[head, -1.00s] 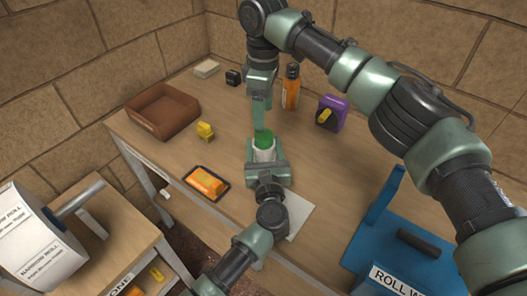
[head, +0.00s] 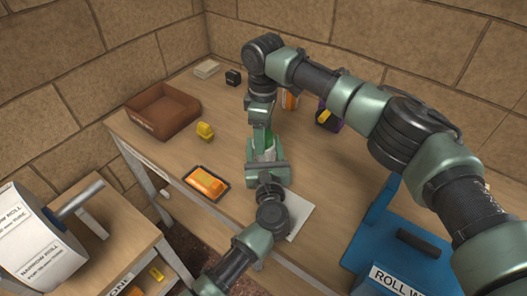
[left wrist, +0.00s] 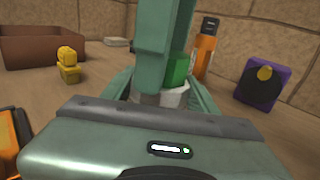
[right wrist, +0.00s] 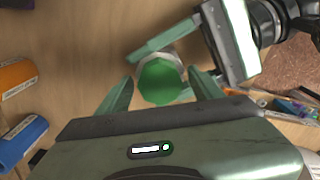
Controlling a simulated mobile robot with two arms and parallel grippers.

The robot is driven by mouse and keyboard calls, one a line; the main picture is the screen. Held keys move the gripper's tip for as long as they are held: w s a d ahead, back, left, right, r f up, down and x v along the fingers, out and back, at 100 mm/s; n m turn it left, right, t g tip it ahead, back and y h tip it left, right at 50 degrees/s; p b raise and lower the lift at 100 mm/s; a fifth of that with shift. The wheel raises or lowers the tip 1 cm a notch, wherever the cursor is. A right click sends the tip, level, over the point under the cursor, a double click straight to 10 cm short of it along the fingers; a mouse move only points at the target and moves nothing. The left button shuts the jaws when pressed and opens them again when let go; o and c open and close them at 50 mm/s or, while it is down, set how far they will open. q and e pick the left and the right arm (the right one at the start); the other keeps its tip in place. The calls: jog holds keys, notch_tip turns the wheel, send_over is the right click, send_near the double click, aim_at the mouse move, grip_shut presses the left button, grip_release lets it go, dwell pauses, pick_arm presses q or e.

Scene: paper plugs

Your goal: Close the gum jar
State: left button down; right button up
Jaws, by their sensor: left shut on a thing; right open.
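The gum jar is a pale jar (left wrist: 172,97) with a green lid (right wrist: 160,82) on its top. It stands upright near the table's front edge. My left gripper (head: 265,157) is shut on the jar body, with a finger on either side. My right gripper (right wrist: 160,90) points down from above, open, with its fingers on either side of the lid. In the left wrist view the right gripper's finger covers part of the green lid (left wrist: 178,70). I cannot tell how tightly the lid sits.
An orange block on a dark tray (head: 192,172) lies left of the jar. A yellow object (head: 205,131) and a brown bin (head: 160,112) are farther left. An orange bottle (left wrist: 204,50) and a purple dispenser (left wrist: 264,82) stand behind. A blue roll holder (head: 385,232) is at the right.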

jog(key=c, duration=1.4)
jog(key=shift+m, duration=0.8)
grip_shut()
jog(key=o, duration=1.6)
grip_release()
jog(key=shift+c, duration=0.2)
notch_tip(320, 180, up, 12)
pick_arm(q)
jog(key=shift+c, duration=1.8)
grip_release()
jog(key=shift+s, duration=0.1)
